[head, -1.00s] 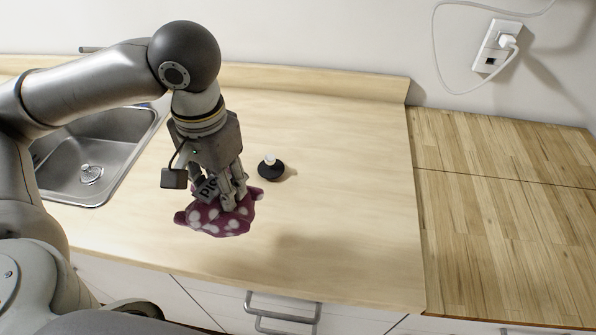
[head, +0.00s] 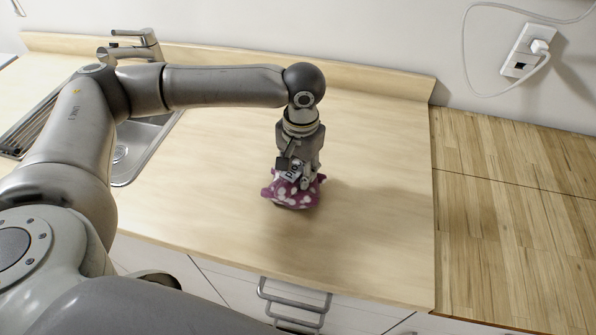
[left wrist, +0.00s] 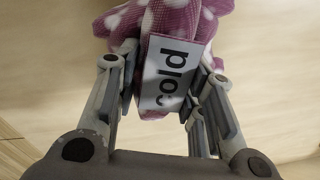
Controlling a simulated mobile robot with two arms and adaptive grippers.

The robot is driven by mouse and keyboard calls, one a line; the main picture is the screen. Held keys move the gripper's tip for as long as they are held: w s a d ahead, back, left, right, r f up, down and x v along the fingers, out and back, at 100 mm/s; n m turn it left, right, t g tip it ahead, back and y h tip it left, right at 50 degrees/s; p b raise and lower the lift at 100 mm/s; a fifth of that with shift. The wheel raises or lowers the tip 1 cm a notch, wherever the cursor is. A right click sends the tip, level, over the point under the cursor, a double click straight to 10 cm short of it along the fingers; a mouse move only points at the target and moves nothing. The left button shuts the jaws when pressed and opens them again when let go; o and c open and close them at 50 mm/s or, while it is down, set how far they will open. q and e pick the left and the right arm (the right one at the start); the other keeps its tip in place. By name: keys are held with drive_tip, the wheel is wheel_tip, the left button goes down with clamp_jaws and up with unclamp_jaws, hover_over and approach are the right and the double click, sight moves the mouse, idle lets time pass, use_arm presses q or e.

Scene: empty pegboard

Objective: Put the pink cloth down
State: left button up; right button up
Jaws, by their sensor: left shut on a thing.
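The pink cloth (head: 292,197), purplish pink with white dots, hangs bunched below my left gripper (head: 304,180) over the light wooden counter. The gripper points down and is shut on it. In the left wrist view the cloth (left wrist: 175,18) bulges beyond the fingertips of the left gripper (left wrist: 168,62). My right gripper is not in view.
The counter (head: 370,190) is clear to the right and in front of the cloth. The sink (head: 150,150) and tap (head: 140,47) are at the left. A darker wooden worktop (head: 510,200) adjoins on the right. Drawer handles (head: 290,300) stick out below the front edge.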

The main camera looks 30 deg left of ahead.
use_arm(q)
drive_tip(key=shift+f, duration=0.65)
drive_tip(key=shift+f, duration=0.15)
drive_tip(key=o, duration=1.1)
